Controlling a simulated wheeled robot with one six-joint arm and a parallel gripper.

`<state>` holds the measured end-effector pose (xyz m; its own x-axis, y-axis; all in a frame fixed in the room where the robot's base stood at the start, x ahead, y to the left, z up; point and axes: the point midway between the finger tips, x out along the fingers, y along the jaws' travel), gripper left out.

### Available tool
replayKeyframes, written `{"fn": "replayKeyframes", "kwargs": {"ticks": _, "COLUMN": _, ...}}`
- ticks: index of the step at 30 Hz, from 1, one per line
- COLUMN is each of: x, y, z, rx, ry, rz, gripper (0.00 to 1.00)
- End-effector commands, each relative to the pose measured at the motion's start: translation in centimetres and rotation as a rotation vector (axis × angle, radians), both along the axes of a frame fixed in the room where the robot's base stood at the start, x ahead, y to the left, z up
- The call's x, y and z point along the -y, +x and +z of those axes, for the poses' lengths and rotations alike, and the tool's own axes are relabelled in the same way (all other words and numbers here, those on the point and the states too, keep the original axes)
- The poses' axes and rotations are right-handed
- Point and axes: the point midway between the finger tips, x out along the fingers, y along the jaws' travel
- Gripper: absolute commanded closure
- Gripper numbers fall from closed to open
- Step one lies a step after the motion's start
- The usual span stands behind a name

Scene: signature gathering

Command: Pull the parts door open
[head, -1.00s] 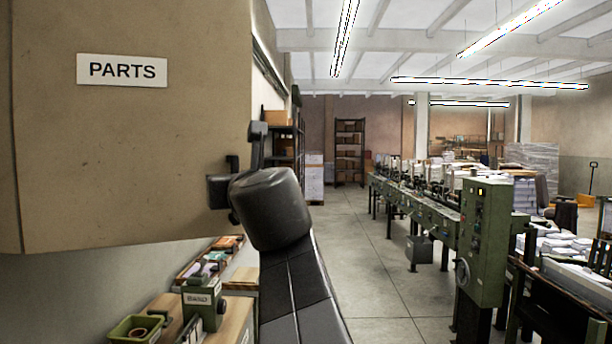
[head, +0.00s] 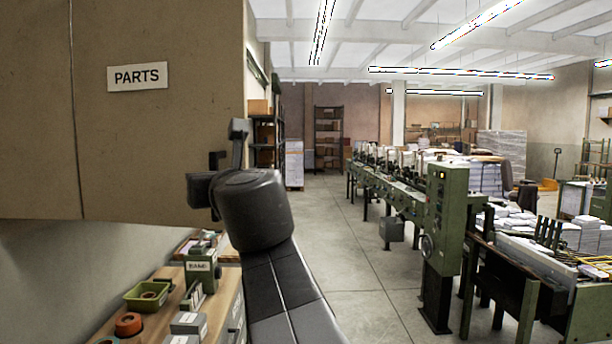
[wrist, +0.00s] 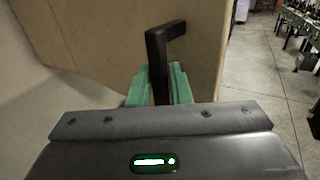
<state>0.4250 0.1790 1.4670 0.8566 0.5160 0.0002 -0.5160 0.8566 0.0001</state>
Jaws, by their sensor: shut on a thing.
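The parts door (head: 150,140) is a tan panel with a white PARTS label (head: 138,77), at the upper left of the head view. It also fills the upper middle of the wrist view (wrist: 100,45). Its black bar handle (wrist: 157,48) stands out from the panel near the right edge. My gripper (wrist: 160,88), with green finger pads, is shut around the lower part of the handle. In the head view, my wrist and arm hide most of the grip. A dark seam runs left of the label. I cannot tell how far the door stands from its frame.
Below the door is a wooden bench (head: 172,275) with a green tray (head: 147,295), small bins and an orange roll (head: 128,324). A long green machine line (head: 440,240) stands to the right. Open concrete floor (head: 330,240) lies between.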

Motion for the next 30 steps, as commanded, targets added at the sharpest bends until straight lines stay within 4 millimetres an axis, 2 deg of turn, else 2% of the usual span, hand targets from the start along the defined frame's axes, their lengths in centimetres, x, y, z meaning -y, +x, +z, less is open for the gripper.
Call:
{"fn": "replayKeyframes", "kwargs": {"ticks": 16, "x": -0.59, "y": -0.52, "z": 0.19, "rx": 0.002, "ry": 0.003, "rz": 0.013, "gripper": 1.00}}
{"fn": "replayKeyframes", "kwargs": {"ticks": 17, "x": -0.60, "y": -0.52, "z": 0.19, "rx": 0.002, "ry": 0.003, "rz": 0.013, "gripper": 0.77}}
{"fn": "replayKeyframes", "kwargs": {"ticks": 18, "x": -0.59, "y": -0.51, "z": 0.18, "rx": 0.002, "ry": 0.003, "rz": 0.013, "gripper": 0.69}}
{"fn": "replayKeyframes", "kwargs": {"ticks": 19, "x": -0.58, "y": -0.50, "z": 0.17, "rx": 0.001, "ry": 0.003, "rz": 0.013, "gripper": 0.65}}
{"fn": "replayKeyframes", "kwargs": {"ticks": 30, "x": -0.53, "y": -0.41, "z": 0.07, "rx": 0.000, "ry": 0.001, "rz": 0.010, "gripper": 0.65}}
